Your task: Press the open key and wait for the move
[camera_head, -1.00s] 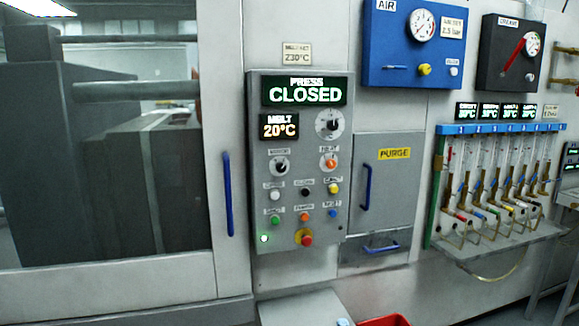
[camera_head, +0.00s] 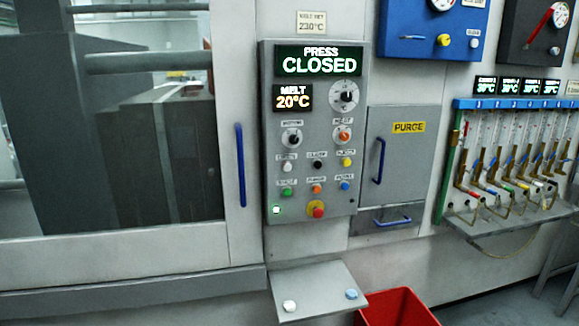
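The control panel (camera_head: 268,130) is on the machine front, right of the large window. Its display (camera_head: 318,61) reads PRESS CLOSED, and a smaller display (camera_head: 292,98) reads MELT 20°C. The open key seems to be the white button (camera_head: 287,167) at the left of the upper key row; its small label is hard to read. Beside it are a black button (camera_head: 318,164) and a yellow button (camera_head: 346,162). Below are green, orange and blue buttons and a red knob (camera_head: 318,210) on yellow. Neither of my grippers is in view.
A grey shelf (camera_head: 318,284) juts out below the panel, with a white and a blue round piece on it. A red bin (camera_head: 398,308) stands right of it. A blue window handle (camera_head: 240,165) and the PURGE door (camera_head: 400,155) flank the panel.

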